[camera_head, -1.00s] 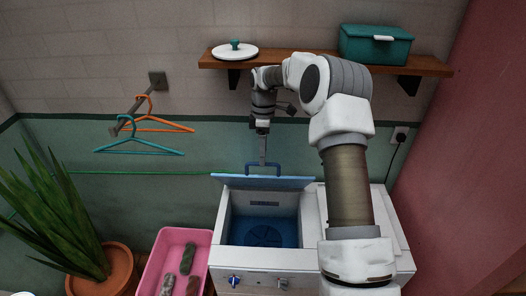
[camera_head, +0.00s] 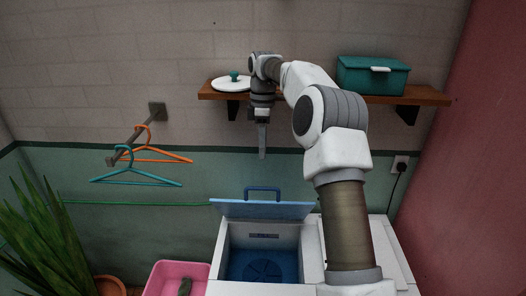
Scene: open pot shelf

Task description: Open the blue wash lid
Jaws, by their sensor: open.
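The blue wash lid (camera_head: 262,209) stands raised at the back of the white washing machine (camera_head: 312,254), tilted up with its blue handle (camera_head: 262,190) on top. The blue tub (camera_head: 262,267) beneath it is uncovered and looks empty. My gripper (camera_head: 262,155) hangs above the lid handle, pointing down and clear of it. It is open and holds nothing that I can see. My arm hides part of the machine's right side.
A wooden shelf (camera_head: 300,96) above holds a white lid with a green knob (camera_head: 232,83) and a teal box (camera_head: 372,76). Orange and teal hangers (camera_head: 135,178) hang on a wall rod at left. A pink basin (camera_head: 174,280) and a plant (camera_head: 45,235) stand lower left.

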